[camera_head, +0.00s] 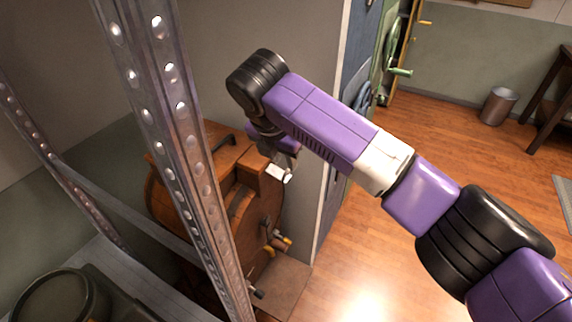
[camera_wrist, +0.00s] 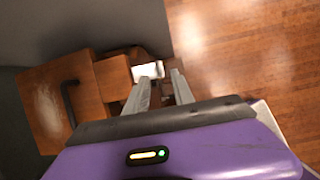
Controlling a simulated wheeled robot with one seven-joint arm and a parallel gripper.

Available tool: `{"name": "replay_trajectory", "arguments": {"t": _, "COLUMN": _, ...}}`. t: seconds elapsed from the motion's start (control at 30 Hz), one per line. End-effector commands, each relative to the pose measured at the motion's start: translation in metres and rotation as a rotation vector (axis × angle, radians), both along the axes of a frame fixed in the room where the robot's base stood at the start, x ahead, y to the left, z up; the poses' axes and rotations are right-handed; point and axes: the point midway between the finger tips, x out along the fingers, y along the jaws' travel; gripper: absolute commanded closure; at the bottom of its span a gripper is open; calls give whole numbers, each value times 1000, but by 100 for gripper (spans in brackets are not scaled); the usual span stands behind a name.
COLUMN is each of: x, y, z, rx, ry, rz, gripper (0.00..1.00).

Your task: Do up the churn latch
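The wooden churn (camera_head: 263,212) is a brown barrel on its side, partly hidden behind a metal upright. Its square lid (camera_head: 207,158) is on top with a dark handle; the lid also shows in the wrist view (camera_wrist: 45,105). A wooden block (camera_wrist: 113,77) sits at the lid's edge. A small pale piece (camera_wrist: 149,69), perhaps the latch, lies just beyond my fingertips; I cannot tell whether it is fastened. My gripper (camera_head: 284,172) is over the churn's right side. In the wrist view its two fingers (camera_wrist: 161,77) are apart, with nothing clearly between them.
A perforated metal upright (camera_head: 170,110) stands close in front. A dark pot (camera_head: 62,300) is at the lower left. A wall edge (camera_head: 333,150) stands just right of the churn. Open wooden floor (camera_head: 370,240) and a bin (camera_head: 498,106) lie further right.

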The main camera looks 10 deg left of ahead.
Motion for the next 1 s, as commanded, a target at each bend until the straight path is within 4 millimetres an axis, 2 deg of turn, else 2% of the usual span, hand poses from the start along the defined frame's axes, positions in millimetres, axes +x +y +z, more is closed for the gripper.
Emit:
{"name": "replay_trajectory", "arguments": {"t": 0.1, "x": 7, "y": -2, "z": -17, "rx": -1, "ry": 2, "rz": -1, "gripper": 70}}
{"name": "replay_trajectory", "arguments": {"t": 0.3, "x": 15, "y": -3, "z": -37, "rx": 2, "ry": 1, "rz": 0, "gripper": 70}}
{"name": "replay_trajectory", "arguments": {"t": 0.67, "x": 18, "y": -3, "z": -44, "rx": 3, "ry": -1, "rz": 0, "gripper": 70}}
{"name": "replay_trajectory", "arguments": {"t": 0.83, "x": 18, "y": -3, "z": -43, "rx": 3, "ry": -1, "rz": 0, "gripper": 100}}
{"name": "replay_trajectory", "arguments": {"t": 1.0, "x": 17, "y": -3, "z": -44, "rx": 2, "ry": -1, "rz": 0, "gripper": 100}}
